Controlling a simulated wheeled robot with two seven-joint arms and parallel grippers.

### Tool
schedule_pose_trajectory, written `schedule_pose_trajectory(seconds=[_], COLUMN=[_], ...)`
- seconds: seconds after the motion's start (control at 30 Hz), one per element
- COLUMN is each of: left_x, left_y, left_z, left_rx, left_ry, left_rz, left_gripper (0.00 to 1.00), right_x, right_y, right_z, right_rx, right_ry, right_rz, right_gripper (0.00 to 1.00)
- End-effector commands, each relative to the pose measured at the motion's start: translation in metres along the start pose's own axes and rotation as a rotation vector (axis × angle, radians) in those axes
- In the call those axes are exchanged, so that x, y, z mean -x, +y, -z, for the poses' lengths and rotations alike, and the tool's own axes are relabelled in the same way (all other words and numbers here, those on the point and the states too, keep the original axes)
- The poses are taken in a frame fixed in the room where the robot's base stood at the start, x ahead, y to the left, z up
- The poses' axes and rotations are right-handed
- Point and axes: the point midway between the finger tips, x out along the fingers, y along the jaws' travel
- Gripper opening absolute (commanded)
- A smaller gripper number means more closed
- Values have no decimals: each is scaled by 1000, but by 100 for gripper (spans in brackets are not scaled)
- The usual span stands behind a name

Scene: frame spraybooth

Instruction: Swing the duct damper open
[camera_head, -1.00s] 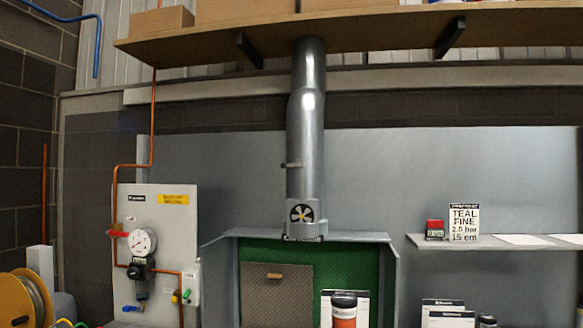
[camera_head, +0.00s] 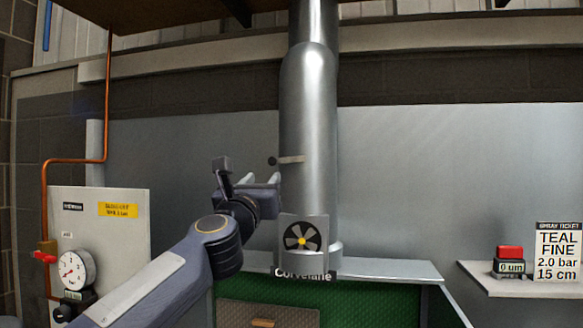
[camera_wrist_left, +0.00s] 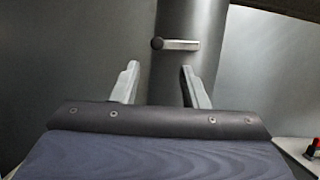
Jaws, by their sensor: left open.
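The silver duct (camera_head: 309,120) runs upright down to the spray booth in the head view. A short damper lever (camera_head: 289,160) with a dark round knob sticks out level from its left side. In the left wrist view the damper lever (camera_wrist_left: 178,45) lies crosswise on the duct (camera_wrist_left: 188,75), knob to the left. My left gripper (camera_head: 262,180) is open and empty, just below and left of the lever in the head view. In the wrist view its two fingers (camera_wrist_left: 158,75) stand apart below the lever, not touching it. My right gripper is not in view.
A fan plate (camera_head: 303,238) sits at the duct's foot above the booth hood (camera_head: 395,270). A gauge panel (camera_head: 125,230) stands at left. A shelf with a spray ticket (camera_head: 558,250) and a red-topped gauge (camera_head: 509,260) is at right. The wall beside the duct is clear.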

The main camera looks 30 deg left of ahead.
Motion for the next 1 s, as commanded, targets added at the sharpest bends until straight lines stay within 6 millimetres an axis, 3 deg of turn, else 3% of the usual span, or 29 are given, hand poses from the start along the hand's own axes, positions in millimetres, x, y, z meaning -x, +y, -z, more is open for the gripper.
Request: schedule_pose_trajectory(seconds=[0.17,0.4,0.6,0.97,1.0], left_x=[-15,-54,-76,-81,-81], left_y=[5,6,6,6,6], left_z=[-5,-6,-4,-2,-2], left_rx=[54,49,47,46,46], left_ry=[-4,-1,-2,-3,-3], left_rz=[-22,-21,-20,-19,-19], left_gripper=[40,40,40,40,35], right_x=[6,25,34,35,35], right_y=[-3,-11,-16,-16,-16], right_z=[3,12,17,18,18], right_rx=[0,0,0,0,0], right_ry=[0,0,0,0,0], right_rz=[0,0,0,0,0], right_gripper=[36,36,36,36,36])
